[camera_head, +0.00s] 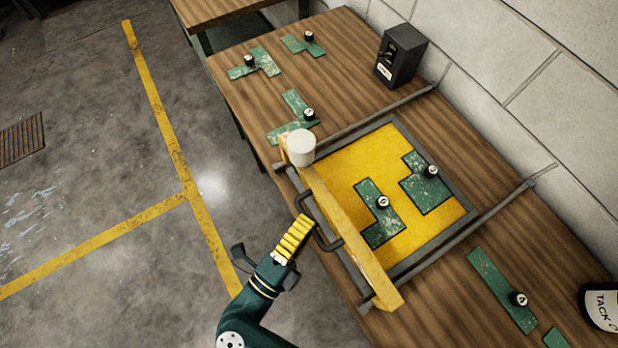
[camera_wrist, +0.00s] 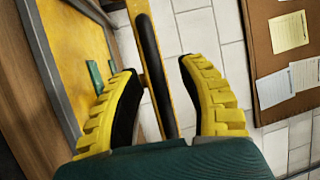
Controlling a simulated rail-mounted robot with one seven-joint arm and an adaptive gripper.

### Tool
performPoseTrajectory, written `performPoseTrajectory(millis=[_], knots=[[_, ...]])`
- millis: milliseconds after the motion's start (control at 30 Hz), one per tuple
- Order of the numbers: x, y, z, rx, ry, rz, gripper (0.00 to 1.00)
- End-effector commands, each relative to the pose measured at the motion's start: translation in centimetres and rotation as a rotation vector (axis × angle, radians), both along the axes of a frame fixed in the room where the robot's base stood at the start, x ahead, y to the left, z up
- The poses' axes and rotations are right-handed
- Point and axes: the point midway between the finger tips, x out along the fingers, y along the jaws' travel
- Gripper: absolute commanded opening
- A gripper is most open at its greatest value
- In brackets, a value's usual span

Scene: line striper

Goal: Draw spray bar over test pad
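The yellow spray bar (camera_head: 345,228) lies across the near-left edge of the yellow test pad (camera_head: 345,158), with a white cylinder (camera_head: 301,148) at its upper end. A dark handle (camera_head: 331,244) sticks out from the bar's near side. My gripper (camera_head: 303,225) is at this handle. In the wrist view, the handle (camera_wrist: 150,60) stands between the two yellow-padded fingers of my gripper (camera_wrist: 158,70), with a gap on each side. The fingers are open. Two green stencils with knobs, one nearer (camera_head: 371,222) and one farther (camera_head: 417,190), lie on the pad.
Two grey rails, one upper (camera_head: 375,112) and one lower (camera_head: 460,232), run along the pad toward the wall. More green stencils (camera_head: 290,105) lie on the wooden table. A black box (camera_head: 400,57) stands at the back. A dark labelled container (camera_head: 600,305) stands at lower right.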

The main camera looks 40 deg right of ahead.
Motion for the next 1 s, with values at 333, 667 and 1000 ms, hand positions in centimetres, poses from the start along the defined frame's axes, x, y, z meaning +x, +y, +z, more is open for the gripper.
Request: performPoseTrajectory(millis=[333, 667, 1000], knots=[[-0.1, 0.0, -0.1, -0.001, 0.002, -0.001, 0.41], [-0.4, 1.6, -0.4, 0.0, 0.003, 0.004, 0.41], [-3.0, 9.2, -1.7, 0.0, 0.001, 0.005, 0.41]])
